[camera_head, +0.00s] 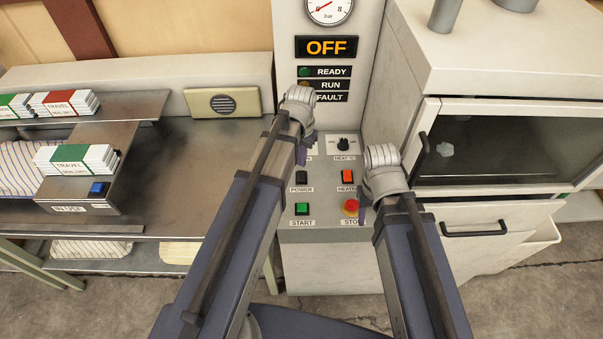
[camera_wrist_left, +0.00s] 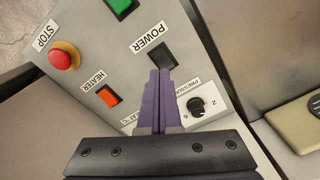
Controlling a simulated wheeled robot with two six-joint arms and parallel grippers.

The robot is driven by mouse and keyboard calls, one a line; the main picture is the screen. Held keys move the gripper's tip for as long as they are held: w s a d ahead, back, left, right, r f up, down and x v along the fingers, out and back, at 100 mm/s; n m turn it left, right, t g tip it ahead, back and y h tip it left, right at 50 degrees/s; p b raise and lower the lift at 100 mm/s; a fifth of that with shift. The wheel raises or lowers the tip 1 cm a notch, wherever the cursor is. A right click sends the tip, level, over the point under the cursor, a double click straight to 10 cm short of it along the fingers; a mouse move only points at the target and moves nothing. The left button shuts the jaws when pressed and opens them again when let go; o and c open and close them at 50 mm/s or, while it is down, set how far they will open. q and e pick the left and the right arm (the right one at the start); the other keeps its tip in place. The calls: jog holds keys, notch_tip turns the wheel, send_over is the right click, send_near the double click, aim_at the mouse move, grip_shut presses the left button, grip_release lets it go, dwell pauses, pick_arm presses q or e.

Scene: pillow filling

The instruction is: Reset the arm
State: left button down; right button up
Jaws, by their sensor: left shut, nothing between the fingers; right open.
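The control panel (camera_head: 325,227) stands in the middle of the head view, with a display (camera_head: 326,47) reading OFF. It carries a black POWER switch (camera_head: 302,178), an orange HEATER switch (camera_head: 347,177), a green START button (camera_head: 303,208) and a red STOP knob (camera_head: 350,206). My left gripper (camera_head: 301,153) is over the panel's upper left part. In the left wrist view its purple fingers (camera_wrist_left: 160,73) are shut and empty, with the tips overlapping the POWER switch (camera_wrist_left: 158,57); contact cannot be told. My right gripper (camera_head: 363,210) is open beside the STOP knob, mostly hidden behind its wrist.
A metal bench (camera_head: 200,160) on the left holds stacks of TRAVEL packets (camera_head: 80,158), a blue button (camera_head: 97,189) and striped fabric (camera_head: 15,168). A white cabinet (camera_head: 480,60) with a dark window and handles stands close on the right.

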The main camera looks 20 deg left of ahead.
pick_arm(q)
jog(key=s+d+m+y, duration=0.1)
jog(key=s+d, duration=0.9)
jog(key=s, duration=0.4)
jog(key=shift+s+d, duration=0.2)
jog(key=shift+d, duration=0.05)
pick_arm(e)
jog(key=shift+c, duration=0.2)
dwell(0.3)
